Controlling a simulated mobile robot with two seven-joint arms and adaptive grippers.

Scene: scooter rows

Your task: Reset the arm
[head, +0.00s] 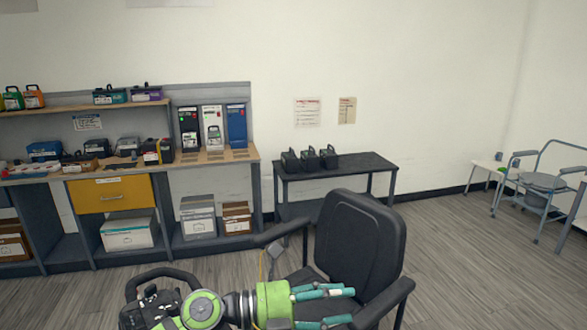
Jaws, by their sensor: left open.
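My left gripper (342,306) is at the bottom centre, with its teal fingers spread apart and nothing between them. It points right, in front of the black scooter seat (362,240), and overlaps the seat's lower part in the picture. I cannot tell whether it touches the seat. My green and black left arm (205,308) comes in from the lower left. My right gripper is not in the picture.
A black handle with controls (150,300) is at the lower left. A workbench (215,157) with a yellow drawer (110,194) stands against the wall, holding chargers and battery packs. A dark table (345,166) carries three black boxes.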

